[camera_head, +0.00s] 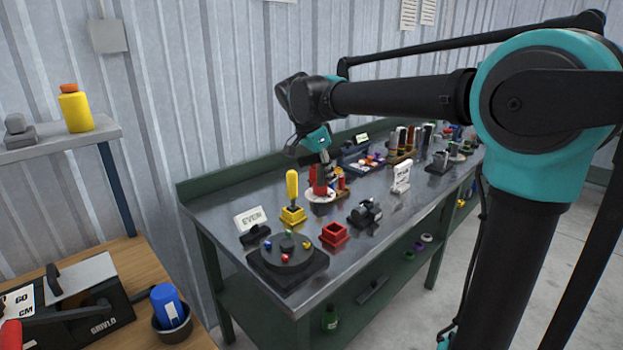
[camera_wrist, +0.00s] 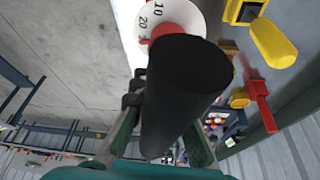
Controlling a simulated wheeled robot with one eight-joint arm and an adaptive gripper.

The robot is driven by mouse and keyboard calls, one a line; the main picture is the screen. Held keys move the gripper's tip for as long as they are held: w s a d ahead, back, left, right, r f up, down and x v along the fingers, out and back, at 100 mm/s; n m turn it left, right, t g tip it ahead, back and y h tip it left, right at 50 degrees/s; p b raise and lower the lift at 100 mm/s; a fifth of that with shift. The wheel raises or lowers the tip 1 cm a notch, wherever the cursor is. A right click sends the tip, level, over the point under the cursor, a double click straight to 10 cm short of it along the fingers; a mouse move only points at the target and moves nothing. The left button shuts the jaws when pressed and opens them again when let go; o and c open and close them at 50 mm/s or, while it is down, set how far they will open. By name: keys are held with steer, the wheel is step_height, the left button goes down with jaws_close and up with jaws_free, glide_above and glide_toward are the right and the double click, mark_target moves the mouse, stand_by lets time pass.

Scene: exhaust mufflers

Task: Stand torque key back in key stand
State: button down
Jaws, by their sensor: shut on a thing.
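My gripper (camera_head: 322,158) is shut on a dark cylinder, probably the torque key (camera_wrist: 185,85), which fills the middle of the wrist view. A red square holder (camera_head: 334,234), probably the key stand, sits empty on the bench, nearer the camera. A yellow square stand (camera_head: 292,215) holds an upright yellow-handled tool (camera_head: 292,187).
A black turntable (camera_head: 287,257) with coloured knobs is at the bench's near end, beside an EVEN sign (camera_head: 250,219). A dark clamp-like part (camera_head: 365,213) lies right of the red holder. A white sign (camera_head: 401,177) stands farther right. Crowded racks fill the far end.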

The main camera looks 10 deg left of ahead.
steer(key=w+d, duration=0.1)
steer(key=w+d+n, duration=0.1)
steer(key=d+n, duration=0.1)
steer(key=d, duration=0.1)
steer(key=shift+w+f+t+y, duration=0.1)
steer(key=shift+w+t+y, duration=0.3)
steer(key=shift+f, duration=0.1)
